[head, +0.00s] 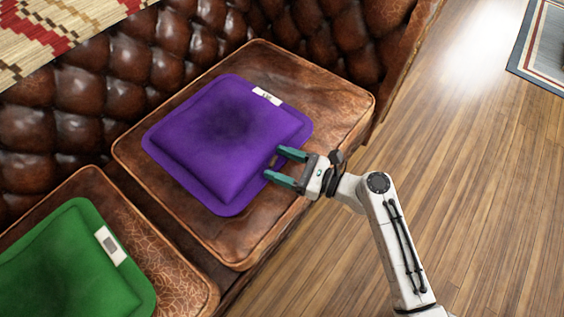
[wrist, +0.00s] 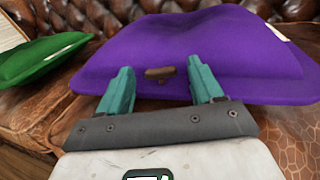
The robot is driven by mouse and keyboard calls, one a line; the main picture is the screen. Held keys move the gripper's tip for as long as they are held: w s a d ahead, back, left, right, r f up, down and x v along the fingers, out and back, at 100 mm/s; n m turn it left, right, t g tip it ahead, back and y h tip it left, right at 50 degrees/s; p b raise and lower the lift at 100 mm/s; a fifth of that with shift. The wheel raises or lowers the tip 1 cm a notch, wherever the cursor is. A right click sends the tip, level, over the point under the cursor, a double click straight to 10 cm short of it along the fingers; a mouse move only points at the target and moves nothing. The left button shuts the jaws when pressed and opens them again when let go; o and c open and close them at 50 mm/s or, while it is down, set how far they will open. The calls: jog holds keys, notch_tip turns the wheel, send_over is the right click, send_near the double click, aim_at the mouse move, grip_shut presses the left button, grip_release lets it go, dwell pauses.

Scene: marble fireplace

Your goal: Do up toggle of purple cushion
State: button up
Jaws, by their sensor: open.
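The purple cushion (head: 225,140) lies flat on the right brown leather seat of the sofa in the head view. A small brown toggle (wrist: 160,74) shows on the near edge of the purple cushion (wrist: 200,45) in the wrist view. My gripper (head: 274,164) is open at the right edge of the cushion. In the wrist view its teal fingers (wrist: 162,85) stand apart on either side of the toggle, and nothing is held between them. I cannot tell whether the fingers touch the cushion. The toggle is not discernible in the head view.
A green cushion (head: 70,265) lies on the left seat. The tufted leather backrest (head: 150,50) runs behind both seats, with a patterned throw (head: 50,30) over it. The wooden floor (head: 480,170) to the right is open, with a rug (head: 545,50) at the far right.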

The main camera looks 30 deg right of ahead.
jog(key=shift+s+d, duration=0.1)
jog(key=p+v, duration=0.2)
jog(key=v, duration=0.8)
jog(key=shift+s+d, duration=0.15)
jog(key=shift+s, duration=0.1)
